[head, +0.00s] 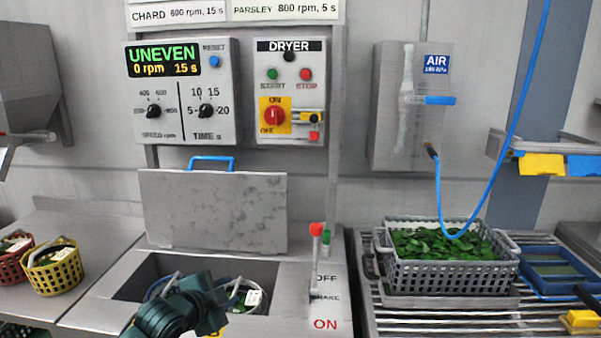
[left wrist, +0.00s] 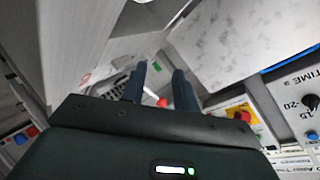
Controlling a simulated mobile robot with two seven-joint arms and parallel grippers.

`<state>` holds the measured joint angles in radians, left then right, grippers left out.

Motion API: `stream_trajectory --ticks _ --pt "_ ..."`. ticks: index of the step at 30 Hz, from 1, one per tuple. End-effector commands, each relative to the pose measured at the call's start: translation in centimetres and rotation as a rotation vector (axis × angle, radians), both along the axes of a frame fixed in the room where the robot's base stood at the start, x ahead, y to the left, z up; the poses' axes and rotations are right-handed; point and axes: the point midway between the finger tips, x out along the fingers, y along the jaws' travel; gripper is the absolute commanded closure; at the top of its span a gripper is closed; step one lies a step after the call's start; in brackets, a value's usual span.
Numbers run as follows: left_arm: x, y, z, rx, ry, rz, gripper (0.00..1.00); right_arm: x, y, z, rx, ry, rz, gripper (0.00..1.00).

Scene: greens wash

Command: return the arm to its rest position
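My left arm and its dark green gripper (head: 207,303) show at the bottom of the head view, in front of and over the open dryer well (head: 135,285). In the left wrist view, the two dark fingers of the left gripper (left wrist: 158,78) stand apart with nothing between them. The red knob of the lever shows beyond the fingers in that view. My right arm and gripper are not in view.
The dryer lid (head: 214,210) stands raised behind the well. A red-knobbed lever (head: 315,255) stands to its right. A grey basket (head: 400,275) of greens sits on the right rack. A yellow basket (head: 55,272) and a red basket (head: 12,270) stand left. The panel reads UNEVEN.

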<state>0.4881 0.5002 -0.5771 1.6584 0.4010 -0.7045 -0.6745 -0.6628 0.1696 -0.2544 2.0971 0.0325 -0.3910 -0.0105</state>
Motion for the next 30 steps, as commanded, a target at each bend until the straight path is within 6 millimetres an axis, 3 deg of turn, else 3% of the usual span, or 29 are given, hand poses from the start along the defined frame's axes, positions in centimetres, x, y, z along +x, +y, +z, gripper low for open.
stream_trajectory --ticks 1,3,9,15,18,24,30 --pt "-2.4 -1.2 -2.4 -0.075 0.046 0.012 0.70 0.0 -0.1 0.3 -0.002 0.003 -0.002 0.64" --pt "-5.3 -2.4 -4.8 -0.171 0.092 0.041 0.70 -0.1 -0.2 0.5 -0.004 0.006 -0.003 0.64" --pt "-14.2 -4.0 -10.3 -0.432 0.230 0.174 0.70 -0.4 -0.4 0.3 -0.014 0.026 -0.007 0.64" --pt "-23.1 -3.5 -13.3 -0.648 0.346 0.363 0.70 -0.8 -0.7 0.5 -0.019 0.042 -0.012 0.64" --pt "-26.7 -2.8 -14.1 -0.719 0.385 0.452 0.70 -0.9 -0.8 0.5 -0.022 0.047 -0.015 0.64" --pt "-30.5 -1.8 -14.6 -0.786 0.419 0.553 0.70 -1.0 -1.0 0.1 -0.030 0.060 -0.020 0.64" --pt "-30.9 -1.6 -14.7 -0.794 0.423 0.566 0.70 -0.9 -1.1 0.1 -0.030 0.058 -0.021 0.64"
